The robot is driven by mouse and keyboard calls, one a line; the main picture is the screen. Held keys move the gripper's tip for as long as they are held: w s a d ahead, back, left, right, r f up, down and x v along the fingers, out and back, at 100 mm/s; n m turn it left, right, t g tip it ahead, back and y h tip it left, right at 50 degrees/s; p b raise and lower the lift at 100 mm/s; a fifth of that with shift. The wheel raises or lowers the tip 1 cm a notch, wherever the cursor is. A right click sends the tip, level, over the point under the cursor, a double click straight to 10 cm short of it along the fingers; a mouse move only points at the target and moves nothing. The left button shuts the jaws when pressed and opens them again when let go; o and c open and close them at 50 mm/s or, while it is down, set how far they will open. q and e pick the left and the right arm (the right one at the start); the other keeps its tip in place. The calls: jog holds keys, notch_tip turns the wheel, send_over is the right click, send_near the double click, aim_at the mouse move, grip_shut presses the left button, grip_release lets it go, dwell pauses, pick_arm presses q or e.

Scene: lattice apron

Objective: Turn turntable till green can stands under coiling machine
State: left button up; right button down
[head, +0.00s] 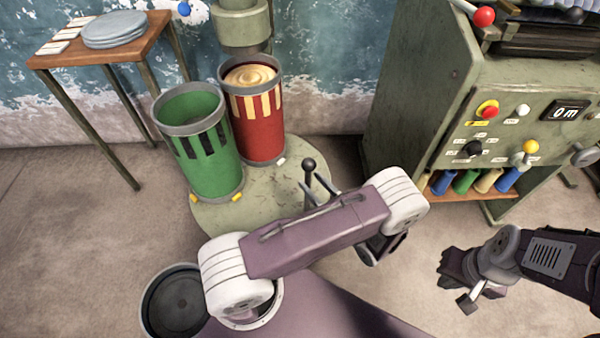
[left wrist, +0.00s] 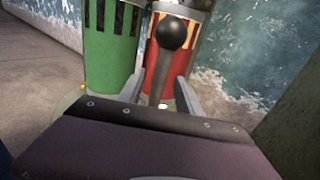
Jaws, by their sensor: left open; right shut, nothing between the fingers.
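The green can (head: 202,150), empty inside, stands upright on the turntable (head: 268,198) at its front left. The red can (head: 260,125), filled with cream coils, stands behind it to the right, under the coiling machine's head (head: 240,25). A turntable lever with a black ball knob (head: 309,164) rises at the turntable's right side. My left gripper (head: 314,190) is open, with its fingers on either side of the lever rod; the left wrist view also shows the lever knob (left wrist: 171,33) between them. Whether they touch the rod is unclear. My right gripper (head: 466,287) is shut and empty at lower right.
A green control cabinet (head: 405,110) with knobs and colored bobbins stands at the right. A small wooden table (head: 100,52) with grey plates is at upper left. A round dark-topped container (head: 165,300) is at the bottom. Floor at far left is clear.

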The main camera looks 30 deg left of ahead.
pick_arm(q)
jog(key=b+x, duration=0.1)
jog(key=x, duration=0.4)
jog(key=shift+w+a, duration=0.1)
jog(key=shift+a, duration=0.2)
grip_shut()
dwell(1.0)
